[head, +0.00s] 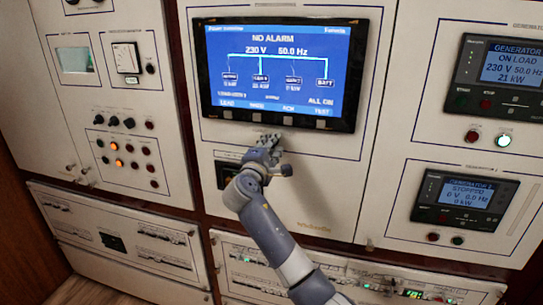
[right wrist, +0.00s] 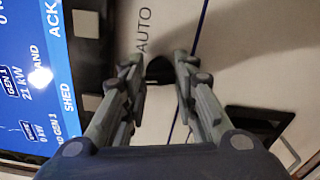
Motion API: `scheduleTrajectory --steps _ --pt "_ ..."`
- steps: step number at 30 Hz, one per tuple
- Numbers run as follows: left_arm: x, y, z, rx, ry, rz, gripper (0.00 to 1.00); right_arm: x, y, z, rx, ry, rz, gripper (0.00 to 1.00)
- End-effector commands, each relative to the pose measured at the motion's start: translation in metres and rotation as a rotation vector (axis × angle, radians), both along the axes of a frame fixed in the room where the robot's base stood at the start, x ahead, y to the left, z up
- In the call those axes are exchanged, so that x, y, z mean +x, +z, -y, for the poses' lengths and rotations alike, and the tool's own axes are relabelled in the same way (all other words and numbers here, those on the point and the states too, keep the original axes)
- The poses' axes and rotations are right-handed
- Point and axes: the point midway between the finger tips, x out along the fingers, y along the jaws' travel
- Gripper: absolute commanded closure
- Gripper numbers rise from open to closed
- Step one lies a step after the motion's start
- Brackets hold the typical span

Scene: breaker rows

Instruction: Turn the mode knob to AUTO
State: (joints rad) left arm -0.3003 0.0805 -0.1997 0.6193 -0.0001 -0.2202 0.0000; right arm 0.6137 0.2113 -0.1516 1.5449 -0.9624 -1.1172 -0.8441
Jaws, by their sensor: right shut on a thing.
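The mode knob (right wrist: 160,70) is a small dark knob on the pale panel, below the large display. It shows between the fingertips of my right gripper (right wrist: 159,62) in the right wrist view. The fingers stand on both sides of it and are shut on it. The word AUTO (right wrist: 144,30) is printed beside the knob; which way its pointer faces cannot be made out. In the head view my right gripper (head: 267,146) is at the panel just under the display and hides the knob. My left gripper is not in view.
The large blue display (head: 285,70) reads NO ALARM, with buttons along its lower edge. A dark panel fitting (head: 226,173) sits just left of my right gripper. Generator panels (head: 508,75) are at the right; knobs and lamps (head: 125,150) are at the left.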

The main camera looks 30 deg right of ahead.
Motion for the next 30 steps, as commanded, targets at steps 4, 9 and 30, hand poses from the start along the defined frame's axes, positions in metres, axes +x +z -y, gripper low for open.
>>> scheduleTrajectory --steps 4,9,30 --pt "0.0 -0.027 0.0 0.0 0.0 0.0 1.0 0.0 -0.008 -0.001 0.096 0.002 0.11 0.97" --pt "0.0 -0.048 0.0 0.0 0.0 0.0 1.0 0.0 -0.008 -0.001 0.201 0.001 0.232 0.97" --pt "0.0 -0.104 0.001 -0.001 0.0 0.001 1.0 0.001 -0.006 -0.001 0.52 0.0 0.605 0.97"
